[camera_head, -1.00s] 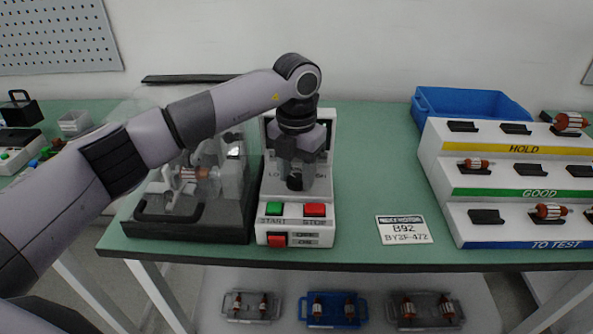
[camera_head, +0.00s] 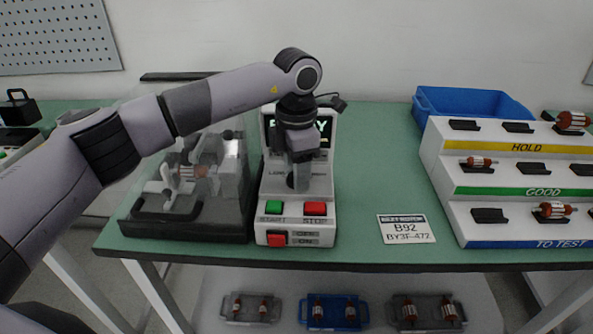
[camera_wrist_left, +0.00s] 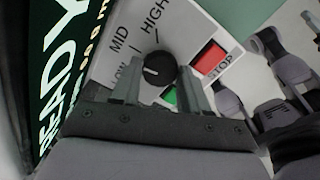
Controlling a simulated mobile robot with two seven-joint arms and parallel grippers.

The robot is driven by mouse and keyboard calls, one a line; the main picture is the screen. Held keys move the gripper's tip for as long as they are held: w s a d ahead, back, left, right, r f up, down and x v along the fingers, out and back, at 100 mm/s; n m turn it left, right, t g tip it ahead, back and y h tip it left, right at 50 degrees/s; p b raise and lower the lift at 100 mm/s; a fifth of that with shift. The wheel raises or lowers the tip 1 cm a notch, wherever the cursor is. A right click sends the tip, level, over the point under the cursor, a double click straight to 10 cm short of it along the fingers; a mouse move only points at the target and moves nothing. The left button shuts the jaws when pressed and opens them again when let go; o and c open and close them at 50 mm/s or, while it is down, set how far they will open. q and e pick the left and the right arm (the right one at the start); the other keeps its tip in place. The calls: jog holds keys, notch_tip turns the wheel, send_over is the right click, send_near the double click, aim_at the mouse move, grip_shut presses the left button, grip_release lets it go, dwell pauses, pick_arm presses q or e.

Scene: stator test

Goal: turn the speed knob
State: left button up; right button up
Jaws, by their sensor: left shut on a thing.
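The speed knob (camera_wrist_left: 159,70) is a round black dial with a white pointer mark. It sits on the white control console (camera_head: 265,185) beside the printed words LOW, MID and HIGH. The mark appears to point towards LOW. My left gripper (camera_wrist_left: 158,88) is shut on the knob, one finger on each side of it. In the head view the left gripper (camera_head: 298,178) comes down over the console from above and hides most of the knob and its scale.
A green START button (camera_head: 273,207) and red STOP button (camera_head: 315,208) lie close in front, with a red switch (camera_head: 277,239) below. A lit READY display (camera_wrist_left: 60,70) stands behind. The clear-covered test rig (camera_head: 190,222) is at left. Bench to the right is free around the label plate (camera_head: 406,229).

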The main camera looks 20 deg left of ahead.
pick_arm(q)
jog(key=shift+m, duration=1.1)
jog(key=shift+r, duration=0.1)
jog(key=o, duration=1.1)
jog(key=shift+c, duration=0.2)
notch_tip(320, 180, up, 7)
jog(key=shift+r+b, duration=0.1)
jog(key=shift+b, duration=0.25)
